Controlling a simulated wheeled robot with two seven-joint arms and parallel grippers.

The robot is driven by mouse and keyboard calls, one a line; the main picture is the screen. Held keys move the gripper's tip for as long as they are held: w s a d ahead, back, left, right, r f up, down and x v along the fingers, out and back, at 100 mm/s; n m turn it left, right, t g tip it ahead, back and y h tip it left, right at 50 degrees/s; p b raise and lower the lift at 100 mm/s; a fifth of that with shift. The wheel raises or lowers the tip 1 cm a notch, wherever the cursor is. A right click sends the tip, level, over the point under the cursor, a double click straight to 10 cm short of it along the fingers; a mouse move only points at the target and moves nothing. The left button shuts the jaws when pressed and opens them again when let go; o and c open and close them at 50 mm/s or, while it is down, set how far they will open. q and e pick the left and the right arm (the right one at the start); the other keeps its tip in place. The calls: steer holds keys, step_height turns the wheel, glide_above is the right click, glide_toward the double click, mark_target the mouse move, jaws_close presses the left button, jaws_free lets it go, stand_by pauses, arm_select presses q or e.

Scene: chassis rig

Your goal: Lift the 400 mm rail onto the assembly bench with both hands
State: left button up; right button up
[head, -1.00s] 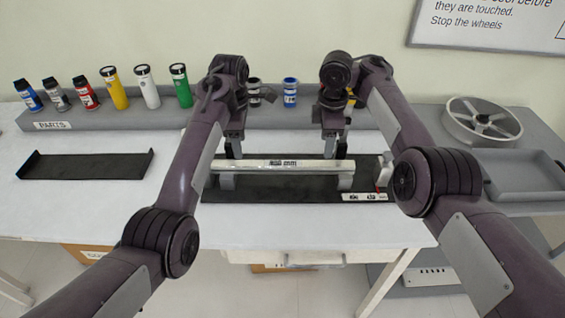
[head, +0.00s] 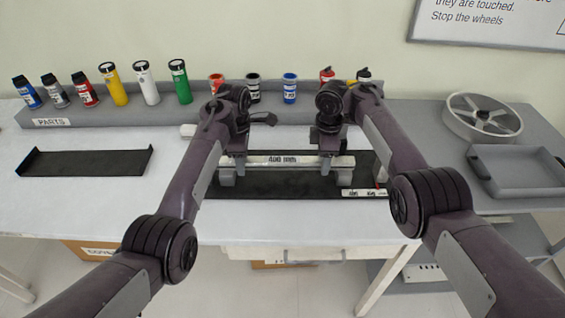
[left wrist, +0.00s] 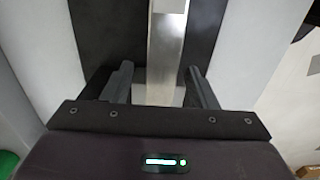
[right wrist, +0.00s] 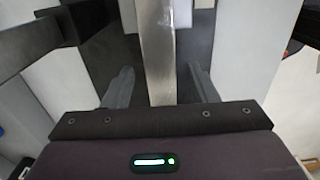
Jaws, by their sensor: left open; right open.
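The 400 mm rail (head: 290,161) is a silvery bar with a "400 mm" label. It lies level across grey supports (head: 227,178) over a black mat (head: 285,185) on the white bench. My left gripper (head: 233,163) is open at the rail's left part. In the left wrist view its fingers stand on either side of the rail (left wrist: 166,45), with gaps. My right gripper (head: 331,158) is open at the right part. In the right wrist view its fingers are likewise either side of the rail (right wrist: 156,45), apart from it. My arms hide parts of the supports.
A grey parts rack (head: 80,118) with several coloured bottles runs along the back. A black tray (head: 85,162) lies at left. A grey wheel (head: 482,117) and a grey tray (head: 520,185) are at right. Bare bench lies between the black tray and mat.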

arm_select(q)
jaws_close()
arm_select(e)
jaws_close()
arm_select(q)
steer(key=shift+r, duration=0.25)
arm_select(e)
steer(key=shift+r, duration=0.2)
